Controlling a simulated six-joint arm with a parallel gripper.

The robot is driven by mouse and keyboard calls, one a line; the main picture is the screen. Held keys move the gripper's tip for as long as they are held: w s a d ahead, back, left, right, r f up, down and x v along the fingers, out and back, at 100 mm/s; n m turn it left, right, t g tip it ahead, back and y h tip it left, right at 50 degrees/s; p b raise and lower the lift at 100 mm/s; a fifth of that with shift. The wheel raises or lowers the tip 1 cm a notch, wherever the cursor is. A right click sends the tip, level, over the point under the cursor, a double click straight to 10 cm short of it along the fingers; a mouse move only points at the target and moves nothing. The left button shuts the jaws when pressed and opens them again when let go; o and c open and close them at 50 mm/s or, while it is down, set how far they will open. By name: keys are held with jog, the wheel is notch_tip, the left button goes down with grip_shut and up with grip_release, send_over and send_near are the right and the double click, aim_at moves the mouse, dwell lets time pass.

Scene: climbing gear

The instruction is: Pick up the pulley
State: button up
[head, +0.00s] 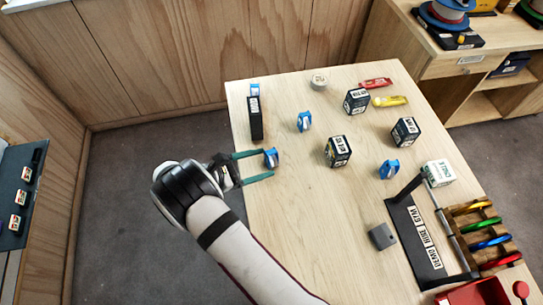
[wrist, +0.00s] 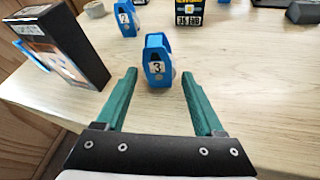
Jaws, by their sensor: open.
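Several small blue pulley-like blocks stand on the wooden table. The nearest one, the blue pulley marked 3 (head: 271,157), stands upright near the table's left edge; it also shows in the wrist view (wrist: 157,62). My gripper (head: 266,163) is open, its two green fingers reaching in from the left. In the wrist view my gripper (wrist: 160,74) has one fingertip on each side of this pulley, with gaps at both sides. Another blue pulley, marked 2 (wrist: 127,19), stands farther back.
A tall black box (head: 255,118) stands close behind my gripper, at left in the wrist view (wrist: 62,45). Dark labelled boxes (head: 338,151) stand mid-table. The table's front left is clear.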

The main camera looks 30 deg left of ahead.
aim_at(266, 161)
jog(key=x, duration=0.3)
jog(key=shift+r, duration=0.1)
grip_shut()
